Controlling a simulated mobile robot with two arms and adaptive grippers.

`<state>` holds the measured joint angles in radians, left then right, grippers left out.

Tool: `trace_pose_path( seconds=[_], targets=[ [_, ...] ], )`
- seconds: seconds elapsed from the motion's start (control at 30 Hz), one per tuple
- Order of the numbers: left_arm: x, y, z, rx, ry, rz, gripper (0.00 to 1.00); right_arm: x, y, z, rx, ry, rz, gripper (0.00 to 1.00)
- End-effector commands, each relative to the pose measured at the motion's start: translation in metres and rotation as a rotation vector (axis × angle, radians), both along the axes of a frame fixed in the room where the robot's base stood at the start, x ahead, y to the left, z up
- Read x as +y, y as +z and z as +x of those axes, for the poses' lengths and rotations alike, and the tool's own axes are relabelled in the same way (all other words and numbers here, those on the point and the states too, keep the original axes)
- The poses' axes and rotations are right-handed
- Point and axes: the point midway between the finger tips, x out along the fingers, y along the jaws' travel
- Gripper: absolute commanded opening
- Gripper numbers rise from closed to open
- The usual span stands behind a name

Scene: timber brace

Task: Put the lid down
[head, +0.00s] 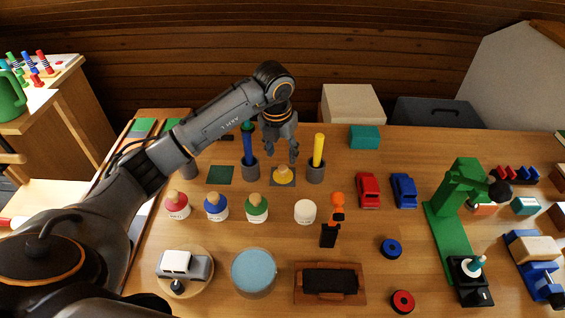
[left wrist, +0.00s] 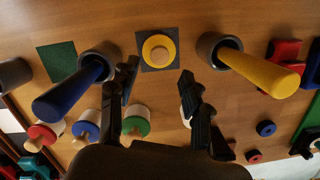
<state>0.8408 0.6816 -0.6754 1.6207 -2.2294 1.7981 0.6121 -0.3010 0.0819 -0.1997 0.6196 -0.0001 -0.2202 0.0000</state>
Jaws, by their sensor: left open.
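The yellow lid (head: 283,175) with its round wooden knob lies flat on a dark square mat (head: 274,182). In the left wrist view the lid (left wrist: 149,43) sits near the mat's middle, knob up. My left gripper (head: 283,158) is just above the lid in the head view, fingers pointing down. In the left wrist view its two fingers (left wrist: 158,75) are spread apart with nothing between them. A white jar (head: 305,212) without a lid stands in front of the mat. My right gripper is not in view.
Dark cups with a blue peg (head: 248,150) and a yellow peg (head: 318,150) flank the mat closely. Jars with red, blue and green lids (head: 257,206) stand in front at left. Red (head: 368,190) and blue (head: 404,191) toy cars are to the right.

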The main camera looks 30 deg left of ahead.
Motion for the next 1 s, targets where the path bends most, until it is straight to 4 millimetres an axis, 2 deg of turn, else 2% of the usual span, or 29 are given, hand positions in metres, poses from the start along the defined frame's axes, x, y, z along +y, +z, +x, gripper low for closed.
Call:
trace_pose_path(
  seconds=[0.1,0.3,1.0],
  targets=[
    [0.001,0.023,-0.003,-0.003,0.0,0.002,0.48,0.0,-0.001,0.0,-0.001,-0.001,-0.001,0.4],
    [0.0,0.046,-0.007,-0.001,0.0,0.001,0.48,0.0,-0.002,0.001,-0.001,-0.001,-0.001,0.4],
    [0.0,0.049,-0.008,0.001,0.0,0.001,0.48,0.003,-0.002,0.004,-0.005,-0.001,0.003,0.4]
  ],
)
